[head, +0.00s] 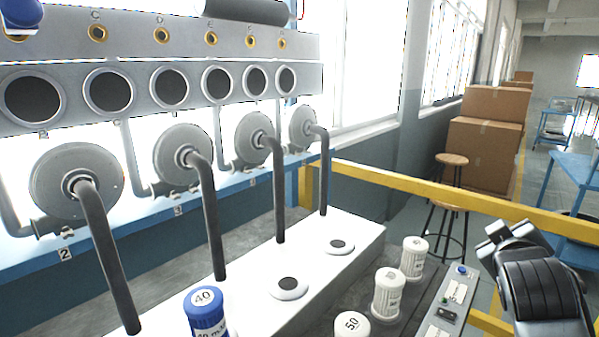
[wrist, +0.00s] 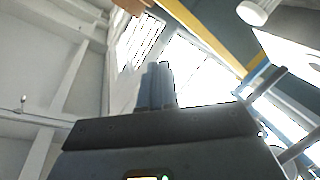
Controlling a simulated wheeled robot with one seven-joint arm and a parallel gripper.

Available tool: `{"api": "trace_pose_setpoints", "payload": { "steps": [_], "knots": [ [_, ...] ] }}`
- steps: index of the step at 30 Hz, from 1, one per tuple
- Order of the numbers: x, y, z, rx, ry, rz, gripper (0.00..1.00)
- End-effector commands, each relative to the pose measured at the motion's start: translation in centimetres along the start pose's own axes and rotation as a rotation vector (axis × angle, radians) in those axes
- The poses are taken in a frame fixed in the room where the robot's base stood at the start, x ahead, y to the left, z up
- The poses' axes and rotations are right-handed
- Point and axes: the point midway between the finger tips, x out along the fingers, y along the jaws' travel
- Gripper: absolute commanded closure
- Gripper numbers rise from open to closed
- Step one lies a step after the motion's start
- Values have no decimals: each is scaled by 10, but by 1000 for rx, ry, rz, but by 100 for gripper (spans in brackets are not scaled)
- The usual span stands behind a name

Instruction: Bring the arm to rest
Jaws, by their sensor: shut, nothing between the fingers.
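My gripper (wrist: 157,85) shows in the wrist view with its two grey fingers together and nothing between them. It is held in free air, with bright windows and pale wall beams behind it. In the head view a part of my arm (head: 545,285) stands at the lower right, to the right of the bench. I cannot make out the fingertips in the head view. No bench object touches the part of my arm that shows.
A white block with round sockets (head: 289,287) holds a blue-capped canister (head: 205,311). White canisters (head: 388,293) stand near a control panel (head: 446,305). A yellow rail (head: 420,192) runs behind. A stool (head: 451,160) and cardboard boxes (head: 484,150) stand beyond it.

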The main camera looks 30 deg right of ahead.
Motion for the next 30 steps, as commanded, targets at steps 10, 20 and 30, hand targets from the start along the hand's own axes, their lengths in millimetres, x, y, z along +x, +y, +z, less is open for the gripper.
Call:
{"api": "trace_pose_setpoints", "payload": {
  "steps": [10,20,30],
  "knots": [
    [-66,-63,14,-137,342,-196,100],
    [-184,-128,80,-53,478,-540,100],
    [-333,-140,139,269,403,-849,100]
  ]
}}
